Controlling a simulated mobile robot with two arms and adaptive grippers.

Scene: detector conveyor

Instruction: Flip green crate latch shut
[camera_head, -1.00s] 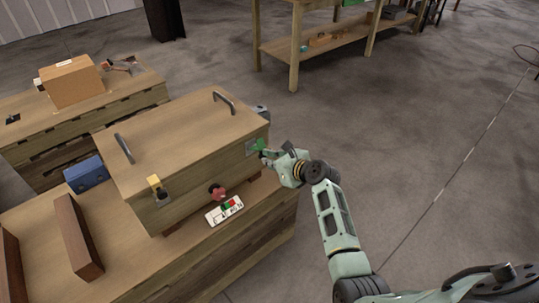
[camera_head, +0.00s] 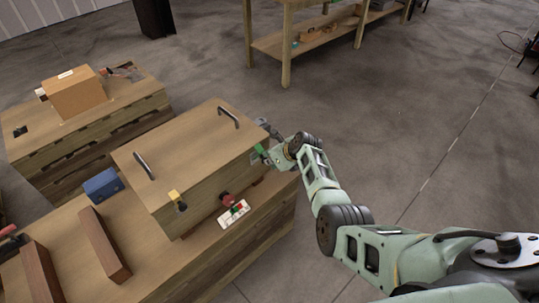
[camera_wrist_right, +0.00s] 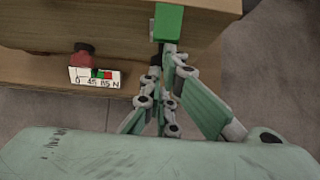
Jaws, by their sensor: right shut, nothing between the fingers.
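A wooden crate (camera_head: 205,180) with a closed lid and two dark handles sits on a wooden bench. Its green latch (camera_head: 260,150) is on the right end of the front face; it also shows as a green block at the top of the right wrist view (camera_wrist_right: 168,22). My right gripper (camera_head: 268,157) is at the green latch, its shut fingertips (camera_wrist_right: 165,58) just below the green block. I cannot tell whether they touch it. The latch's exact position is partly hidden by the gripper. A yellow latch (camera_head: 176,199) is at the crate's front left. My left gripper is not in view.
A red knob (camera_head: 225,198) and a white label with a scale (camera_head: 233,213) are at the crate's front. A blue box (camera_head: 101,185) and brown bars (camera_head: 104,245) lie left on the bench. A cardboard box (camera_head: 76,96) stands behind. Floor to the right is clear.

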